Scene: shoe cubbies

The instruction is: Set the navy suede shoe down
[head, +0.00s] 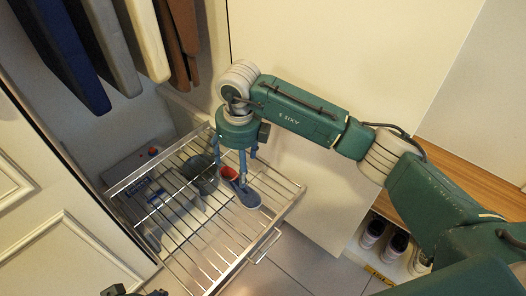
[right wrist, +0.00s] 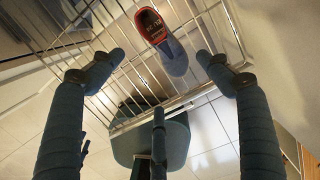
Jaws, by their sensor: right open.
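The navy suede shoe (head: 248,197), blue with a red lining, sits on the wire shelf (head: 286,207) near its right side. It also shows in the right wrist view (right wrist: 175,57), sole down, with its red insole facing up. My right gripper (head: 237,170) is above the shoe, pointing down. In the right wrist view its fingers (right wrist: 165,75) are spread wide on both sides of the shoe, with gaps between, and hold nothing. In the head view the fingers partly cover the shoe. Only small dark tips, perhaps of my left gripper (head: 135,292), show at the bottom edge.
A box (head: 145,175) lies below the wires. Garments (head: 110,45) hang above left. A white door (head: 45,200) is at left.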

